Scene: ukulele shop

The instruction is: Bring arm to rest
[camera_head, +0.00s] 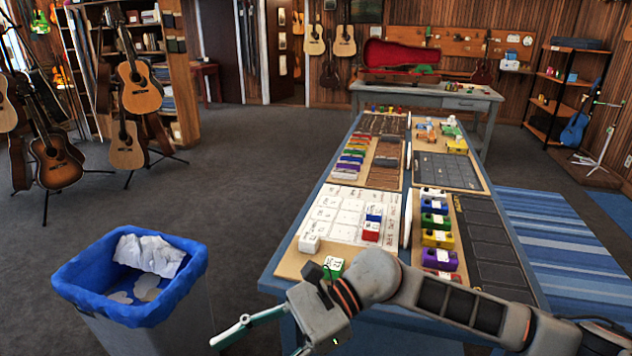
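My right arm (455,305) comes in from the lower right and reaches across the near end of the blue workbench (300,258). My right gripper (256,346) is beyond the bench's near left corner, between the bench and the bin. Its fingers are spread apart, with nothing seen between them; one fingertip is partly cut off by the bottom edge. A small white and green block (333,267) sits on the bench edge just behind the gripper's wrist. My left gripper is not in view.
A blue-lined bin (205,262) with crumpled paper stands left of the gripper. The bench carries boards with several coloured pedals (437,220) and a white grid sheet (340,208). Guitars on stands (55,160) are far left. Carpet between them is clear.

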